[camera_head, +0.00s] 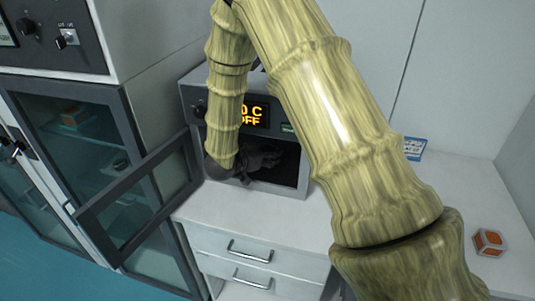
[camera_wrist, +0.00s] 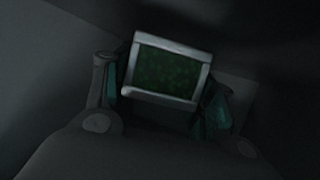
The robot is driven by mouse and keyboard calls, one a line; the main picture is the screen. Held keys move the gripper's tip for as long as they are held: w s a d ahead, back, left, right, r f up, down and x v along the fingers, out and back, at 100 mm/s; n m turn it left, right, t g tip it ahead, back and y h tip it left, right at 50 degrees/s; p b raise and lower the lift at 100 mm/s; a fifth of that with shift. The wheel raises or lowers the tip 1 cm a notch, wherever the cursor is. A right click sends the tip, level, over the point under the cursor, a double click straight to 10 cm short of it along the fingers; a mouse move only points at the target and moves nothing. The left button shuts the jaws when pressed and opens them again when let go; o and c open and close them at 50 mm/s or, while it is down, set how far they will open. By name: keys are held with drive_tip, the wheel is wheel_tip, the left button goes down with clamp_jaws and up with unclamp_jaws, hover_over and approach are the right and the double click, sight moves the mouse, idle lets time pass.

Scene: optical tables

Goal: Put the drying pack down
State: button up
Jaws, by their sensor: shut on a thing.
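The drying pack (camera_wrist: 168,72) is a small block with a pale frame and a dark green face. It shows between the fingers of my gripper (camera_wrist: 163,92) in the dim wrist view. My gripper is shut on it. In the head view my gripper (camera_head: 262,160) is a dark shape reaching into the open chamber of a small oven (camera_head: 304,172). The pack cannot be made out there, and the chamber floor is mostly hidden. Whether the pack touches the floor cannot be told.
The oven door (camera_head: 122,246) stands open to the left. Its display (camera_head: 254,119) reads OFF, partly hidden by my arm. An orange-faced pack (camera_head: 488,242) lies on the white counter (camera_head: 465,190) at right. Another orange block (camera_head: 76,117) sits inside the glass-fronted cabinet (camera_head: 120,100).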

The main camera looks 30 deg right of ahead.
drive_tip(key=shift+f, duration=0.5)
drive_tip(key=shift+a+f, duration=0.1)
drive_tip(key=shift+f, duration=0.1)
drive_tip(key=o, duration=1.2)
drive_tip(key=shift+r, duration=0.2)
drive_tip(key=b+v, duration=0.2)
drive_tip(key=v, duration=1)
